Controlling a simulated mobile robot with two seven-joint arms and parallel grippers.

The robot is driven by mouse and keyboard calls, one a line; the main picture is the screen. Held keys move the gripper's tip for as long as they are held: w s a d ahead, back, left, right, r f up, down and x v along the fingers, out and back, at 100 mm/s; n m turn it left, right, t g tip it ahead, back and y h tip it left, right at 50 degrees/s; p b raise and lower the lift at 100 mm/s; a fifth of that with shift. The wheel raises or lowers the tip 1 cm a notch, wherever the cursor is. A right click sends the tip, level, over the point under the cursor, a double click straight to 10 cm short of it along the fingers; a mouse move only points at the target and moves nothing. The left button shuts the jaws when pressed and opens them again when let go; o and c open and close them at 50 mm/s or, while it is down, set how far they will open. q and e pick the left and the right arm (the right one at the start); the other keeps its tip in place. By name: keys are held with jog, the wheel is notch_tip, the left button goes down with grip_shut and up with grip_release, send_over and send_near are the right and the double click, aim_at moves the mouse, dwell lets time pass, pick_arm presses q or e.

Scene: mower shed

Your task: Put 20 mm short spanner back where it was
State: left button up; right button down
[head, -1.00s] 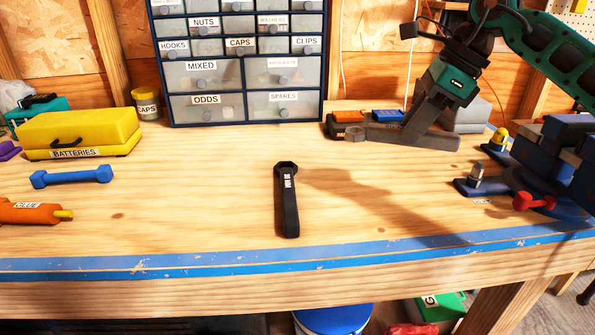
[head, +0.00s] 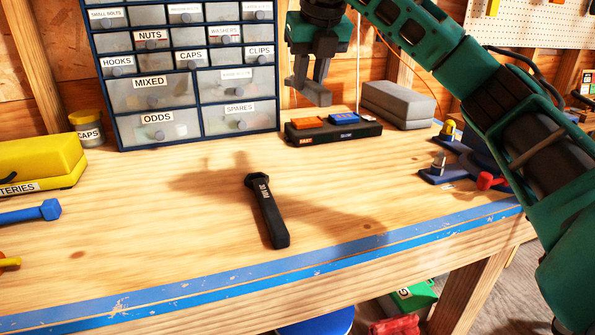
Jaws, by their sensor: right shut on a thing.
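My right gripper (head: 313,82) is above the bench at the back, in front of the wall and just right of the drawer cabinet. It is shut on a grey spanner-like thing (head: 319,97), seen nearly end-on and partly hidden by the fingers; no size mark shows on it. A black ring-headed spanner (head: 267,212) lies flat and alone on the middle of the bench, with a small white size label that I cannot read surely. My left gripper is not in view.
The drawer cabinet (head: 196,105) stands at the back. A dark tray (head: 362,131) with orange and blue blocks sits below my right gripper, beside a grey box (head: 398,104). A blue vise-like tool (head: 452,177) is at right, a yellow case (head: 38,160) at left. Bench around the black spanner is clear.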

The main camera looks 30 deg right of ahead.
aim_at(321, 96)
notch_tip(321, 96, down, 13)
jog(key=shift+d+r+b, duration=0.1)
jog(key=shift+r+b, duration=0.05)
jog(key=shift+b, duration=0.7)
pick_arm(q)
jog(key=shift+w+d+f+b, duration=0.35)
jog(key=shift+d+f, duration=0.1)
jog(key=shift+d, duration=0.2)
pick_arm(e)
jog(key=shift+f, duration=2.45)
jog(key=shift+f, duration=0.2)
jog(key=c, duration=0.9)
grip_release()
jog(key=shift+r, duration=0.1)
jog(key=shift+r, duration=0.2)
pick_arm(q)
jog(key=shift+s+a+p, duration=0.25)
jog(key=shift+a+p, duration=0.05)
jog(key=shift+p, duration=0.35)
pick_arm(e)
jog(key=shift+v, duration=5.95)
